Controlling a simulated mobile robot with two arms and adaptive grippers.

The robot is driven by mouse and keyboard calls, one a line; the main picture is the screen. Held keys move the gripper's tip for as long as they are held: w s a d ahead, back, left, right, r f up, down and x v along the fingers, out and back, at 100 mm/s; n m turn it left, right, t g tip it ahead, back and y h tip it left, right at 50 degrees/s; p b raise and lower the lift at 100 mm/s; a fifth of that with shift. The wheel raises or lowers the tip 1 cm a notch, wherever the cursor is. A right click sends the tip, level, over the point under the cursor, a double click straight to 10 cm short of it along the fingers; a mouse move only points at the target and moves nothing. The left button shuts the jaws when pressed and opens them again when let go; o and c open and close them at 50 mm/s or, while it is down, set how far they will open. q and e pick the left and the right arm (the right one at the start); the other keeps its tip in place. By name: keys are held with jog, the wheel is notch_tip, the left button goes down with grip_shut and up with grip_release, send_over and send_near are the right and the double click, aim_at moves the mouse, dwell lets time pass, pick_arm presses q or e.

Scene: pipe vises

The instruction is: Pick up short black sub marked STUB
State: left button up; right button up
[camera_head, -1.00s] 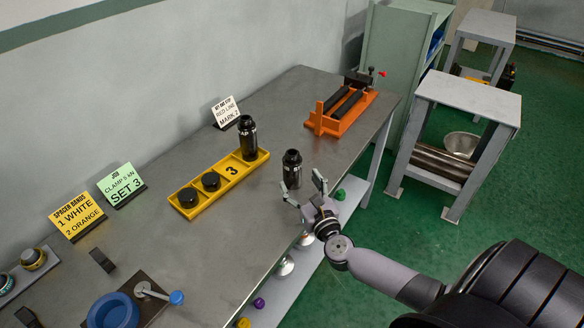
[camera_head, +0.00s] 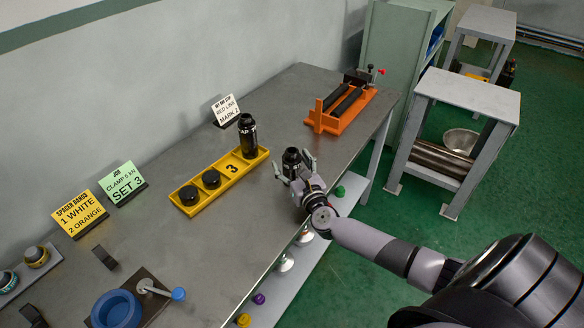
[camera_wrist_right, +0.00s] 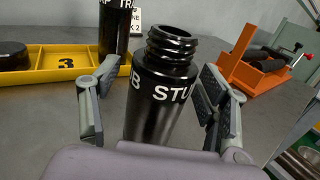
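The short black sub marked STUB (camera_wrist_right: 160,92) stands upright on the bench, with its threaded neck on top and white lettering on its side. In the head view its top (camera_head: 291,156) shows behind my gripper, and its lower part is hidden. My right gripper (camera_head: 295,172) is open around the sub. In the right wrist view its two fingers (camera_wrist_right: 156,100) stand on either side of the sub, with a gap visible on both sides. My left gripper is not in view.
A yellow tray (camera_head: 196,206) marked 3 holds black caps and a taller black sub (camera_head: 247,138). An orange stand with black rollers (camera_head: 338,110) is at the bench's far end. A blue ring vise (camera_head: 115,310) is at the near left. Bench centre is clear.

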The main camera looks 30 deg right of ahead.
jog(key=shift+r, duration=0.1)
grip_shut()
dwell(0.7)
